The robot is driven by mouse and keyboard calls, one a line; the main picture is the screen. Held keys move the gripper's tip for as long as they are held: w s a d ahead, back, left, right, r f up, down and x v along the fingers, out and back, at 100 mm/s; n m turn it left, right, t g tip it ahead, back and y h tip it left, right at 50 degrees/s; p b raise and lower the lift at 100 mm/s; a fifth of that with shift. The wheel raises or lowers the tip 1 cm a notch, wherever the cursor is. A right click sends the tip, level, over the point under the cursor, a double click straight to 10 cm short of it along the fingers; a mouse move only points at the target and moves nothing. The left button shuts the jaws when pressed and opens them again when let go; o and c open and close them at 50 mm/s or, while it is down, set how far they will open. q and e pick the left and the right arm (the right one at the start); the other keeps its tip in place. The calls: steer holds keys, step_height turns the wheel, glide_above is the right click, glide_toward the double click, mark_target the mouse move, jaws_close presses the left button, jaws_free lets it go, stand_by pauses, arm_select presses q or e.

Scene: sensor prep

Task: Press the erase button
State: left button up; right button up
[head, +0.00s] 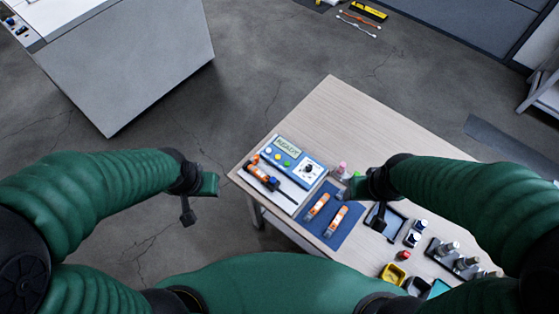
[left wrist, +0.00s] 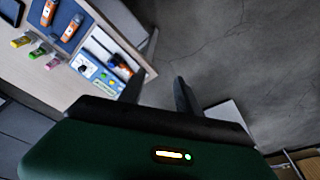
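A blue and white control box (head: 294,162) stands on the far left part of the table, with a lit green display (head: 288,145) reading "READY". Several small coloured round buttons (head: 278,157) sit on it below the display, and a dark knob (head: 309,169) is at its right. Labels are too small to read, so I cannot tell which is the erase button. The box also shows in the left wrist view (left wrist: 97,74). My left gripper (head: 197,203) is open and empty, off the table's left edge. My right gripper (head: 366,203) hovers over the table; its fingers are unclear.
An orange and black tool (head: 261,174) lies in front of the box. Two orange devices (head: 327,214) lie on a blue mat (head: 330,239). Small bottles, a black-rimmed tray and a yellow bin (head: 393,273) are at the right. The table's far part is bare.

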stand_by(0.4)
arm_select(q)
jaws_close()
stand_by(1.5)
